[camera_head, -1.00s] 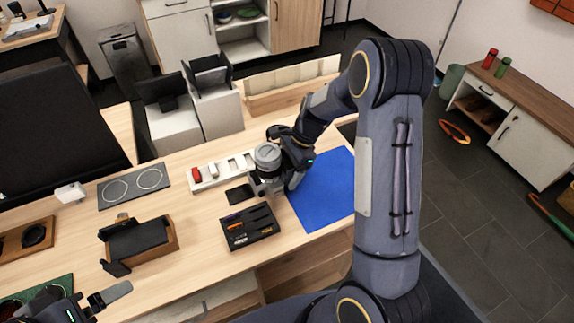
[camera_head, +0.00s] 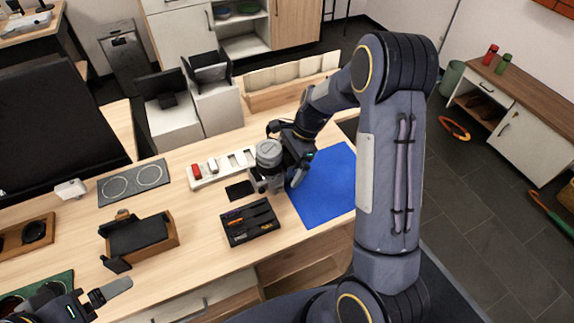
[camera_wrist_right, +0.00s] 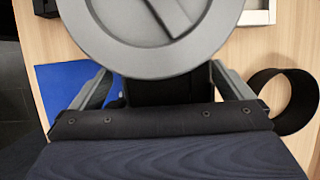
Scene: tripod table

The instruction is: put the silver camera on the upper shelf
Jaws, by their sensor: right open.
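The silver camera (camera_head: 268,153) stands on the wooden table at the left edge of a blue mat, its round grey top facing up. In the right wrist view its grey disc (camera_wrist_right: 150,30) fills the upper middle and hides much of what lies beneath. My right gripper (camera_head: 287,165) is at the camera's right side. In the wrist view its open fingers (camera_wrist_right: 165,90) show on either side of the camera, below the disc; contact cannot be told. My left gripper (camera_head: 105,292) is at the lower left, away from the camera. I cannot tell which surface is the upper shelf.
The blue mat (camera_head: 325,185) lies right of the camera. A white tray (camera_head: 225,167) with a red item is to the left, and a black organiser (camera_head: 250,222) is in front. Two pale stands (camera_head: 217,108) of different heights are behind. A black loop (camera_wrist_right: 285,100) shows beside the gripper.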

